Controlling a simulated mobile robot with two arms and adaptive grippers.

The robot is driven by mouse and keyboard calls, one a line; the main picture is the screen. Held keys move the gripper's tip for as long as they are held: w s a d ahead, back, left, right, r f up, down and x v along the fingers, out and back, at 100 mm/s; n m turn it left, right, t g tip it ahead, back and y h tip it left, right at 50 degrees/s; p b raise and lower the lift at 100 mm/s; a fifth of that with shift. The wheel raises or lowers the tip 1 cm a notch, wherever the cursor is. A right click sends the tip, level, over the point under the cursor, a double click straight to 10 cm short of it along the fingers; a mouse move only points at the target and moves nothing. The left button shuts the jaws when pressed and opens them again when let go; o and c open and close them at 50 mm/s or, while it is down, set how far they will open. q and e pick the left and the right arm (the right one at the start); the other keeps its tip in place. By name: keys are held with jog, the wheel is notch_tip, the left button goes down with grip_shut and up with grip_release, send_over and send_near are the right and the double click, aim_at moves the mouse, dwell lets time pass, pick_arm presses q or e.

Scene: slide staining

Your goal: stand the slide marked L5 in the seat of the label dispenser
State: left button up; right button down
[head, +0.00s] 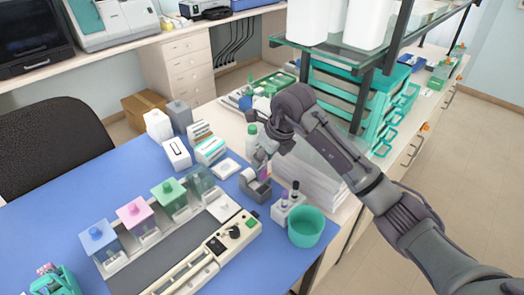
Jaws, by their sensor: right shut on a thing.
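My right gripper (261,160) reaches in from the right and points down, just above a small grey device with a pale roll, which looks like the label dispenser (262,190). The gripper is shut on a small thin thing, which looks like the slide; its fingers mostly hide it and no mark can be read. Whether the slide touches the dispenser's seat I cannot tell. My left gripper is not in view.
A white rack with dark-capped bottles (285,208) and a teal cup (306,228) stand right of the dispenser. Blue, pink and green staining jars (134,214) and a long pale instrument (210,255) lie left and in front.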

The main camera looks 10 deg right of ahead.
aim_at(263, 178)
jog(key=shift+s+f+b, duration=0.4)
jog(key=shift+s+f, duration=0.05)
jog(key=shift+s, duration=0.15)
jog(key=shift+w+f, duration=0.15)
jog(key=shift+f, duration=0.25)
jog(key=shift+w+f+b, duration=0.15)
jog(key=shift+f+b, duration=0.2)
jog(key=shift+b, duration=0.05)
jog(key=shift+f+b, duration=0.5)
jog(key=shift+f, duration=0.3)
jog(key=shift+f+b, duration=0.45)
jog(key=shift+f, duration=0.15)
jog(key=shift+f+b, duration=0.3)
jog(key=shift+f, duration=0.15)
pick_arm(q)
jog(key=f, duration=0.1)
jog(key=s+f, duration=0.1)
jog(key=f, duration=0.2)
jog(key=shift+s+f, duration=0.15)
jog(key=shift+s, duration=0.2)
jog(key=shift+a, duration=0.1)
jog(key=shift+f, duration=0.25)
pick_arm(e)
jog(key=shift+f, duration=0.3)
